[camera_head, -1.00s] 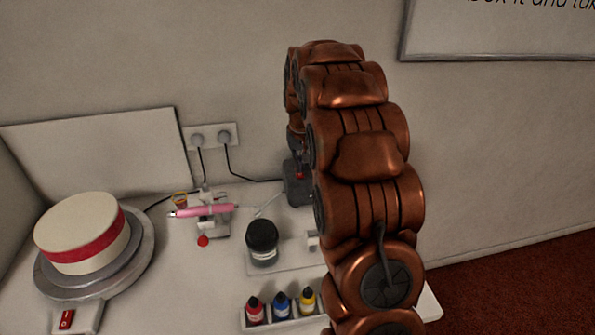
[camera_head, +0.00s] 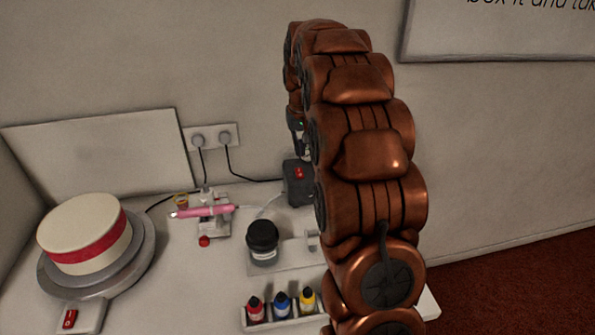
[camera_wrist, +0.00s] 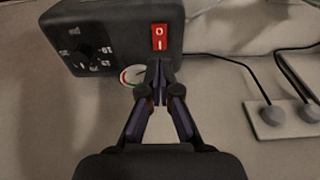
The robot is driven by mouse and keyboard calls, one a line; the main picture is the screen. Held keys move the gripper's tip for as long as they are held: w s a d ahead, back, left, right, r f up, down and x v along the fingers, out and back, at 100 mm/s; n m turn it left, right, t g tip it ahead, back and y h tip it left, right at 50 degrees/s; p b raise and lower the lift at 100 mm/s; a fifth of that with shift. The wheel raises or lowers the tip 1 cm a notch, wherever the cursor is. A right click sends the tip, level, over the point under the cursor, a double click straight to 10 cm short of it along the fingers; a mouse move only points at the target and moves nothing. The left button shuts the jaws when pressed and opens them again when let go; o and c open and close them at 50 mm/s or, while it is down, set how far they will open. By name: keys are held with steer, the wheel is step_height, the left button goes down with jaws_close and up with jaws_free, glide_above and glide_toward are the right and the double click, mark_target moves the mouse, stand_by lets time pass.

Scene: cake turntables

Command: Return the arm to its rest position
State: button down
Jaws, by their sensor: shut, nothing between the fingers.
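My copper-coloured arm rises at the right of the head view and bends over at the top, its end hanging down behind the upper links. In the wrist view my gripper (camera_wrist: 158,72) is shut and empty, its fingertips together. The fingertips appear just below the red rocker switch (camera_wrist: 159,37) on a dark box (camera_wrist: 110,35) with a dial and a small gauge. I cannot tell whether they touch it. The gripper itself is mostly hidden there.
A cake (camera_head: 82,230) with a red band sits on a turntable (camera_head: 144,254) at the left. A pink pen-like tool (camera_head: 205,211) lies on a holder. A dark jar (camera_head: 262,238) and a rack (camera_head: 283,323) of colour bottles stand in front. Wall sockets (camera_head: 211,138) are behind.

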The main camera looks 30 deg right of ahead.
stand_by(0.4)
steer(key=s+a+r+n+g, duration=0.1)
steer(key=s+a+r+n, duration=0.1)
steer(key=s+a, duration=1.3)
steer(key=s+a+f+n+g, duration=0.1)
steer(key=s+a, duration=0.3)
steer(key=s, duration=0.7)
steer(key=s+a+f+n+g+p, duration=0.1)
steer(key=s+a+f, duration=0.2)
steer(key=s, duration=0.9)
steer(key=shift+a+n+y+p, duration=0.3)
steer(key=shift+a+y, duration=0.1)
steer(key=shift+a, duration=0.8)
